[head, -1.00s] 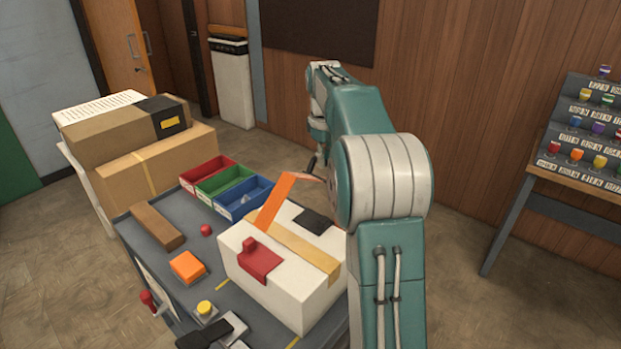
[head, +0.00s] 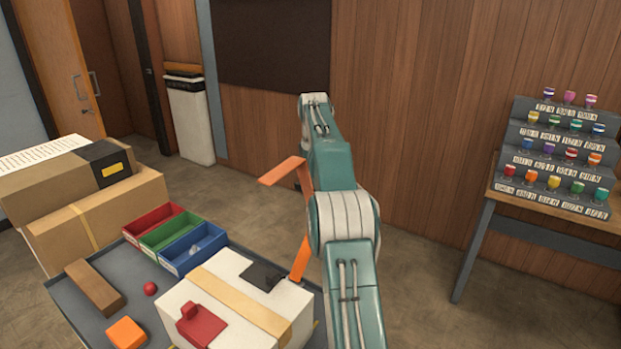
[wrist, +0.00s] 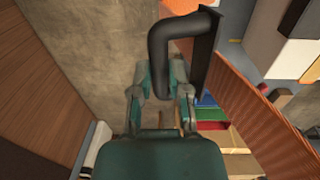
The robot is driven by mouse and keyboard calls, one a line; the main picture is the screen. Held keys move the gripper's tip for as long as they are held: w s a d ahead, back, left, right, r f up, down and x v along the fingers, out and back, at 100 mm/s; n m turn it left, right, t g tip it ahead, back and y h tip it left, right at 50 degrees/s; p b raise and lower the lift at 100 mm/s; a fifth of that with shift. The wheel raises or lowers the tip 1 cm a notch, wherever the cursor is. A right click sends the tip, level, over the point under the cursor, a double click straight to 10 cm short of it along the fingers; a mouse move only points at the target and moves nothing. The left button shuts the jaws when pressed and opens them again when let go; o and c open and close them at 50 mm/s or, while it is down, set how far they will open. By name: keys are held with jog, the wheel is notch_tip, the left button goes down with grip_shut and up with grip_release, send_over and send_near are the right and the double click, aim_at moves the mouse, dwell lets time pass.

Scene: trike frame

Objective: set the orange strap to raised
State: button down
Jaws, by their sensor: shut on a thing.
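The orange strap (head: 300,262) stands nearly upright at the right side of the white box (head: 262,281). Its upper end bends over to the left, well above the box top. In the wrist view the strap (wrist: 265,110) runs diagonally on the right, joined to a dark curved handle (wrist: 203,65). My gripper (wrist: 161,92) is shut on this handle, with a finger on either side of its bent end. In the head view my arm hides most of the gripper. A red clip (head: 201,327) and a black patch (head: 262,276) are on the box top.
Red, green and blue bins (head: 180,238), a brown block (head: 95,287), a red ball (head: 150,288) and an orange block (head: 126,333) share the grey bench. Cartons (head: 95,218) stand at left. A shelf of colored cups (head: 555,157) stands at right. Floor between is clear.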

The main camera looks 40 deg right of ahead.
jog(key=shift+w+d+f, duration=0.2)
jog(key=shift+d, duration=0.35)
jog(key=shift+w+d+f, duration=0.2)
jog(key=shift+d+f, duration=0.05)
jog(key=shift+d, duration=0.35)
jog(key=shift+w+d+f, duration=0.2)
jog(key=shift+d, duration=0.35)
jog(key=shift+w+d, duration=0.1)
jog(key=shift+d, duration=0.2)
jog(key=c, duration=0.6)
grip_release()
jog(key=shift+f, duration=0.15)
jog(key=shift+a, duration=0.1)
